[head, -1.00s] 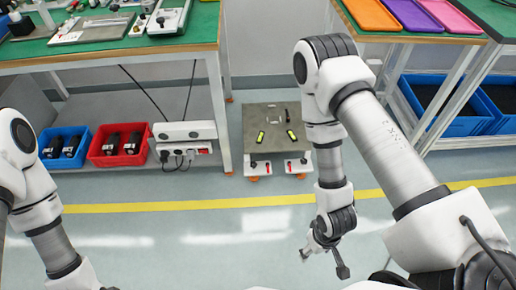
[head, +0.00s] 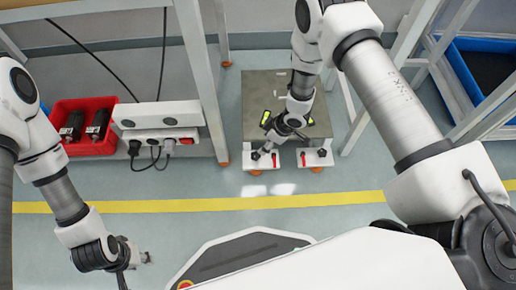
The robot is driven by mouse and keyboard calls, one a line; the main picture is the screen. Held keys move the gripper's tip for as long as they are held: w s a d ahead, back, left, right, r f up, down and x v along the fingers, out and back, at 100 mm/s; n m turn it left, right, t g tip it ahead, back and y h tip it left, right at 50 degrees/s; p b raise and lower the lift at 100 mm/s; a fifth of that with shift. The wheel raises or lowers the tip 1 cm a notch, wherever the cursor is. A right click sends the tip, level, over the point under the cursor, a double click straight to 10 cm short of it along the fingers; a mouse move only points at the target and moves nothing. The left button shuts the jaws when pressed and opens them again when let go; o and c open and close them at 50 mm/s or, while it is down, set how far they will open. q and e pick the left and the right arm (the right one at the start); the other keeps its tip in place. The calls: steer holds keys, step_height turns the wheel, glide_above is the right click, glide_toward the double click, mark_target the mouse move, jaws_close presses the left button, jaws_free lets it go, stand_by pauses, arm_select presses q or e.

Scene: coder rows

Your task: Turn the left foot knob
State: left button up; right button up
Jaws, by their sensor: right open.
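A low grey-topped cart (head: 258,88) stands on the floor at the middle. Its white left foot (head: 247,163) has a black knob (head: 256,155) on top and a red lever (head: 276,160) beside it. My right gripper (head: 274,143) is open over the cart's front edge, just above and right of the left knob, with one fingertip close to it. I cannot tell whether they touch. The gripper hides part of the cart's front. My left gripper (head: 136,270) is open and empty, low over the floor at the lower left.
The right foot (head: 315,158) has a similar knob and red lever. A white power box (head: 158,117) with cables and a red bin (head: 85,147) stand left. Bench legs flank the cart. Floor in front is clear.

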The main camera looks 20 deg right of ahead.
mark_target(256, 155)
steer(key=b+x, duration=0.1)
steer(key=x, duration=0.2)
steer(key=b+x, duration=0.2)
steer(key=x, duration=0.1)
steer(key=b+x, duration=0.2)
steer(key=x, duration=0.2)
steer(key=shift+s+d+f, duration=0.2)
steer(key=shift+s+d, duration=0.1)
steer(key=shift+s, duration=0.05)
arm_select(q)
step_height(256, 155, down, 7)
steer(key=shift+r, duration=0.15)
arm_select(e)
steer(key=shift+r, duration=0.1)
arm_select(q)
steer(key=shift+s, duration=0.1)
arm_select(e)
steer(key=c, duration=1.1)
